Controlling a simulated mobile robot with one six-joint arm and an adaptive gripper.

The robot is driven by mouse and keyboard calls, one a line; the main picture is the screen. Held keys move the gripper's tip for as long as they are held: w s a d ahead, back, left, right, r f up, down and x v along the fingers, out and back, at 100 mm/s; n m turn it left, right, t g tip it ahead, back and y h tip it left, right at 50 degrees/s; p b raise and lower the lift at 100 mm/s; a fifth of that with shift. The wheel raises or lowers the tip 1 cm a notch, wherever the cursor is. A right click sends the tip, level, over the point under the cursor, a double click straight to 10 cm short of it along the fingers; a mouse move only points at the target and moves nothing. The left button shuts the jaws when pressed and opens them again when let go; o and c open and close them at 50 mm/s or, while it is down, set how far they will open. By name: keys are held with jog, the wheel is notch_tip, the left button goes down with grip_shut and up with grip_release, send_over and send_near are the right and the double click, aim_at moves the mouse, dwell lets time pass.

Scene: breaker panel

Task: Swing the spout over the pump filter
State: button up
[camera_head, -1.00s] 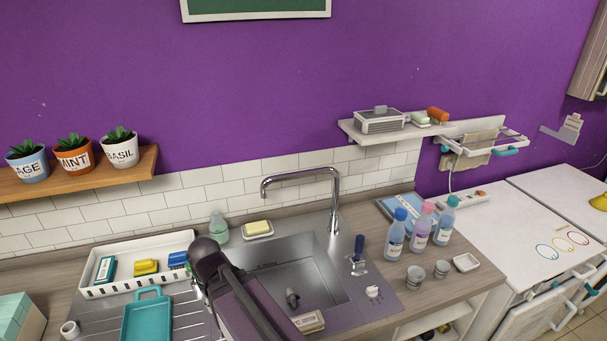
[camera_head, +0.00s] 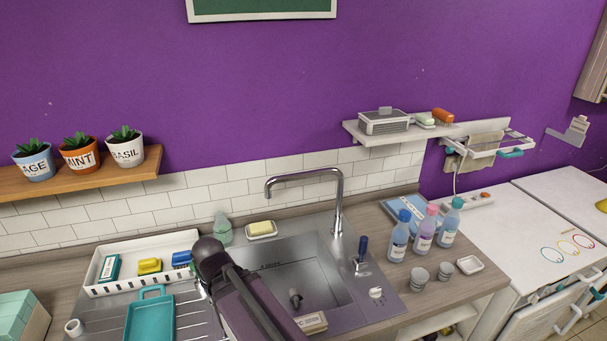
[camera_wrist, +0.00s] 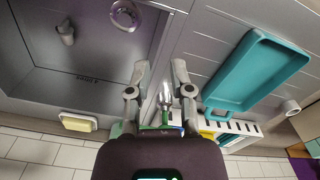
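The chrome spout (camera_head: 305,175) arches from its upright at the sink's back right, its downturned tip pointing left in the head view. A small grey fitting, perhaps the pump filter (camera_head: 295,298), stands on the sink floor; it also shows in the wrist view (camera_wrist: 66,33). The spout tip appears left of this fitting in the head view. My gripper (camera_wrist: 160,68) is open, its two fingers apart, near the divide between basin and drainboard. A shiny metallic piece (camera_wrist: 165,95) shows between the fingers; I cannot tell what it is. My arm hides the gripper in the head view.
A green bottle (camera_head: 222,230) and a soap dish (camera_head: 261,230) stand behind the sink. A white rack (camera_head: 120,262) and teal tray (camera_head: 150,318) are left. Several bottles (camera_head: 424,230) and cups (camera_head: 418,278) stand right of the sink.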

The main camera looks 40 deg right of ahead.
jog(key=shift+w+d+f, duration=0.1)
jog(key=shift+w+d, duration=0.05)
jog(key=shift+w, duration=0.05)
grip_shut()
jog(key=w+d+r+t+h+b, duration=0.15)
jog(key=w+d+h+b, duration=0.25)
jog(key=w+d+h, duration=0.75)
jog(key=w+d+r+n+t+h+b, duration=0.1)
jog(key=w+d+r+h, duration=0.2)
jog(key=w+r, duration=0.2)
jog(key=w+d+r+n+t+h+b, duration=0.1)
jog(key=w+d+r+h+b, duration=0.1)
jog(key=w, duration=0.8)
notch_tip(320, 180, up, 3)
jog(key=shift+w+d+r+h, duration=0.1)
jog(key=shift+w+d+h, duration=0.4)
jog(key=shift+d, duration=0.55)
jog(key=shift+d, duration=0.2)
